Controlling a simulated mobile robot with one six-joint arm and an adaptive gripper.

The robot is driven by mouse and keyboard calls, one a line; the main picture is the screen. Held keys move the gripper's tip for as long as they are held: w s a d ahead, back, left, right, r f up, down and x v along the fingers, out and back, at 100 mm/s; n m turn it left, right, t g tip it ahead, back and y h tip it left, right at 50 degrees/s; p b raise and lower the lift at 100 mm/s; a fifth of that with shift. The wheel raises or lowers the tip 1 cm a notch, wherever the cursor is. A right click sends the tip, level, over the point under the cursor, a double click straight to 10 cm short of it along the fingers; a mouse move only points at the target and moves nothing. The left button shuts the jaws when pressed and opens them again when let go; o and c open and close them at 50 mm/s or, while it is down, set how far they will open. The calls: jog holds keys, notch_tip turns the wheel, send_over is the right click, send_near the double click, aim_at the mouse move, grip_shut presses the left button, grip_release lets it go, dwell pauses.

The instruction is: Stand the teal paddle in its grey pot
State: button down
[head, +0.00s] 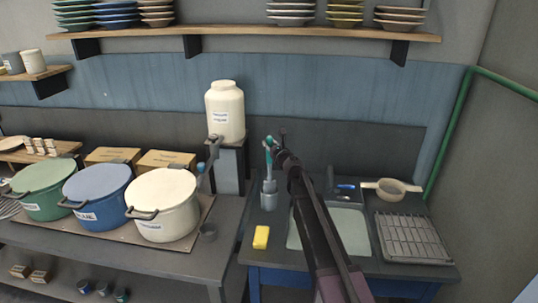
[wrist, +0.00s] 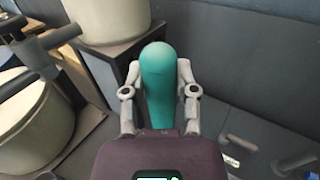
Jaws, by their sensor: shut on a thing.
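The teal paddle (head: 268,155) is upright in the head view, in front of the dark back wall. My gripper (head: 276,147) is shut on its upper part. In the wrist view the rounded teal end of the paddle (wrist: 158,88) lies between the two fingers of my gripper (wrist: 158,72). The grey pot (head: 269,195) stands on the counter left of the sink, directly below the paddle in the head view. The paddle's lower part is small and unclear, so I cannot tell whether its end is inside the pot. The pot does not show clearly in the wrist view.
A yellow sponge (head: 261,237) lies in front of the pot. The sink (head: 345,232) is to the right, with a dish rack (head: 412,238) beyond it. A cream jar (head: 225,112) stands on a block to the left, near a large cream pot (head: 163,205).

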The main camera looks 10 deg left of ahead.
aim_at(269, 159)
jog(key=shift+f, duration=0.15)
jog(key=shift+f+b, duration=1.9)
jog(key=shift+b, duration=0.15)
jog(key=shift+f, duration=0.15)
jog(key=shift+c, duration=2)
grip_release()
jog(key=shift+r, duration=0.3)
jog(key=v, duration=1.2)
jog(key=shift+s+f, duration=0.1)
